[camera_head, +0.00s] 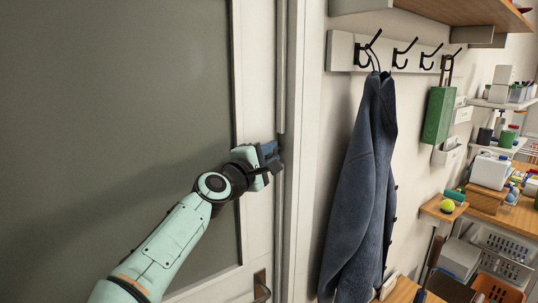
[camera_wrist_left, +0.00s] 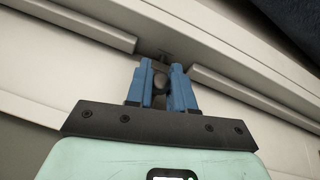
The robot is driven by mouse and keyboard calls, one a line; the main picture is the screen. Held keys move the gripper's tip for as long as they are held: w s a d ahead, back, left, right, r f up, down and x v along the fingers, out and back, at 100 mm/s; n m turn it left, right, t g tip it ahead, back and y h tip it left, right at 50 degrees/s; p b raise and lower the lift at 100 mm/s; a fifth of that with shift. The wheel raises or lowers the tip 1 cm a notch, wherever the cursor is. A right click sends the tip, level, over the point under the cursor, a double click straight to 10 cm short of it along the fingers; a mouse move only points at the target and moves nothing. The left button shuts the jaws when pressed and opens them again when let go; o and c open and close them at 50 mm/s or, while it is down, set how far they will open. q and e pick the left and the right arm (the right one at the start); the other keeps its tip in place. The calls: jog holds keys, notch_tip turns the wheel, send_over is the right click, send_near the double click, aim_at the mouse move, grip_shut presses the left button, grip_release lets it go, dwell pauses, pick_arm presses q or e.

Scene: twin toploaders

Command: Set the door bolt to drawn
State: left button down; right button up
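My left gripper (camera_head: 268,156) is at the right edge of the grey-panelled door (camera_head: 120,110), beside the jamb. In the left wrist view its two blue fingers (camera_wrist_left: 162,72) stand close together on either side of a small dark rounded knob (camera_wrist_left: 159,82), which seems to be the door bolt's knob and fills the narrow gap. A small dark piece (camera_wrist_left: 165,54) shows just beyond the fingertips, between two pale strips. In the head view the gripper hides the bolt, so its position cannot be read. My right gripper is not in view.
A metal door handle (camera_head: 261,287) sits below the gripper. To the right, a blue-grey jacket (camera_head: 361,190) hangs from a hook rail (camera_head: 343,52), with a green box (camera_head: 438,115) beside it. Shelves with bottles and baskets stand further right.

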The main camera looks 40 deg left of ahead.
pick_arm(q)
jog(key=shift+s+a+f+b, duration=0.1)
jog(key=shift+s+a+b, duration=0.1)
jog(key=shift+s+b, duration=0.4)
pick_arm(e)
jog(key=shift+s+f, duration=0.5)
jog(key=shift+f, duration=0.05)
pick_arm(q)
jog(key=c, duration=1.1)
grip_release()
jog(key=shift+s, duration=0.2)
jog(key=shift+o, duration=0.2)
jog(key=shift+s, duration=0.1)
jog(key=s+d+b, duration=0.1)
jog(key=s+b, duration=0.3)
jog(key=s, duration=0.9)
jog(key=shift+s+d+f+b, duration=0.15)
jog(key=shift+d+f+b, duration=0.15)
jog(key=shift+d+f, duration=0.1)
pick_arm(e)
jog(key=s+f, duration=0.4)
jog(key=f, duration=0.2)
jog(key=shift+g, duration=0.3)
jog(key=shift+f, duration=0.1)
